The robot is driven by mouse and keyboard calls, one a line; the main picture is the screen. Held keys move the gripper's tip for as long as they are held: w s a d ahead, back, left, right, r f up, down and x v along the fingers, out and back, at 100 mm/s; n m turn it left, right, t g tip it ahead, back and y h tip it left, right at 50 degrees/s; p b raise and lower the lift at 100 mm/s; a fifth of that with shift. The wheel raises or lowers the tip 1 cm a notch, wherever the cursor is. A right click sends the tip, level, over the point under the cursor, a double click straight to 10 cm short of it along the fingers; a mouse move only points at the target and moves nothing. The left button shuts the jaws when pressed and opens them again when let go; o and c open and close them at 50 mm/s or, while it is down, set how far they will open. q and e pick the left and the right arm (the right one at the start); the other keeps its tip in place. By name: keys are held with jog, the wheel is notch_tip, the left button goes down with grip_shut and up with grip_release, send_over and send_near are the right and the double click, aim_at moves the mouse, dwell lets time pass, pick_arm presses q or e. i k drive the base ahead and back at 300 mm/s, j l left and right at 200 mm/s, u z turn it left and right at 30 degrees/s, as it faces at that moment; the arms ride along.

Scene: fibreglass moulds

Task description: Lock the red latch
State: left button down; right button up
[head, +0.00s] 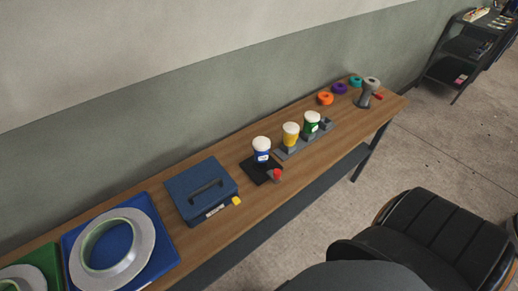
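A small red piece (276,174) stands at the front right corner of a black plate (249,168) on the long wooden bench (243,220). It looks like a knob or latch, but it is too small to tell whether it is locked. A second red part, a short handle (378,96), sticks out from a grey stand (365,99) at the bench's far right end. The frame does not settle which one is the red latch. Neither of my grippers is in view.
White-lidded jars (261,152) and orange (325,98), purple and teal rings are further right. A blue tray (172,252) holds a white ring. A black chair (440,235) stands in front, right.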

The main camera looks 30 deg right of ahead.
aim_at(274, 176)
jog(key=z, duration=1.2)
